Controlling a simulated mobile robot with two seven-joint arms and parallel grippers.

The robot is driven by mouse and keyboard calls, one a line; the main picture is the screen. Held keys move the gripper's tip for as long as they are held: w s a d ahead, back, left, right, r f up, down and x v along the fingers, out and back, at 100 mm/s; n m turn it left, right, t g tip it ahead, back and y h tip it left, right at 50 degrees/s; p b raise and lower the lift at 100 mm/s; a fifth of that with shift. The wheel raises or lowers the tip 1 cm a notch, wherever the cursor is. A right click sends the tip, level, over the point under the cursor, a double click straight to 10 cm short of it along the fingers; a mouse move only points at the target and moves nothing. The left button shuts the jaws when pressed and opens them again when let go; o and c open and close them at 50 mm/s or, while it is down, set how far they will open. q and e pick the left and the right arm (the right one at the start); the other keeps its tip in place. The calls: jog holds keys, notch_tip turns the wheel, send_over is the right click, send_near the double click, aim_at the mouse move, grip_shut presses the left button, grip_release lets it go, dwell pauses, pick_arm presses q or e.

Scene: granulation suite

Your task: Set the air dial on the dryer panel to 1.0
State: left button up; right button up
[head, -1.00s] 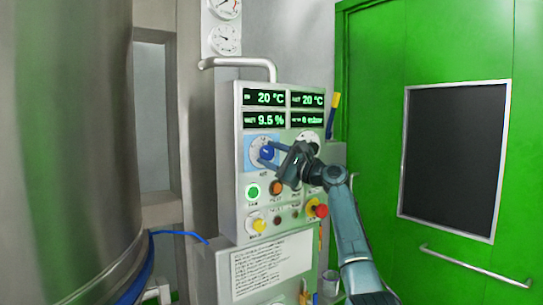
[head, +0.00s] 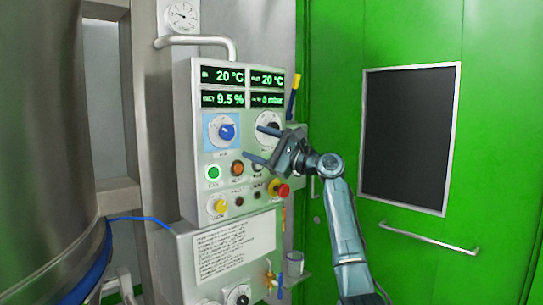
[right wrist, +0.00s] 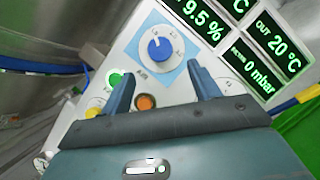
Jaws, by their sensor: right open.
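The dryer panel (head: 243,180) stands left of the middle in the head view. Its air dial is a blue knob (head: 226,132) on a white scale with a light blue backing. The dial also shows in the right wrist view (right wrist: 159,48), at the top, beyond the fingers. Its scale figures are too small to read surely. My right gripper (head: 262,145) is open and empty, to the right of the air dial and apart from it. Its two fingers show in the right wrist view (right wrist: 161,80). My left gripper is not in view.
A second dial (head: 267,128), black and white, sits right of the air dial. Below are a green button (head: 213,172), an orange button (head: 237,168), a yellow knob (head: 220,206) and a red mushroom button (head: 282,190). Displays (head: 243,87) are above. A steel vessel (head: 40,150) stands left.

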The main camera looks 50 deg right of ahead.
jog(key=shift+b+v, duration=0.4)
jog(key=shift+v, duration=1.65)
